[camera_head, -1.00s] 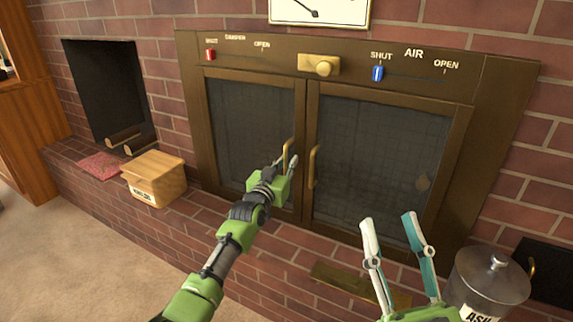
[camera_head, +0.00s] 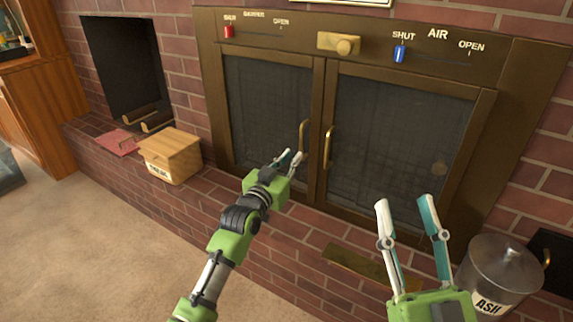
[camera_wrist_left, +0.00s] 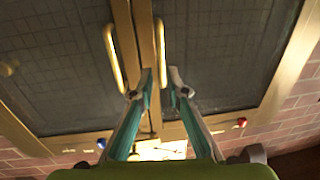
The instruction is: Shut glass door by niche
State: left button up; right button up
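The left glass door (camera_head: 265,105), on the side of the niche (camera_head: 120,65), looks flush with its brass frame. Its brass handle (camera_head: 303,140) stands at its right edge, beside the handle (camera_head: 328,147) of the right glass door (camera_head: 400,135). My left gripper (camera_head: 289,157) is open and empty, just below and left of the left door's handle. In the left wrist view, which is upside down, that handle (camera_wrist_left: 161,50) appears between and beyond the open fingertips (camera_wrist_left: 162,76); contact cannot be told. My right gripper (camera_head: 405,200) is open and empty before the right door.
A wooden box (camera_head: 170,155) and red mat (camera_head: 118,143) lie on the brick ledge to the left. A metal ash bin (camera_head: 503,268) stands at lower right.

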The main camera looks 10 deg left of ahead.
pick_arm(q)
jog(key=shift+v, duration=1.35)
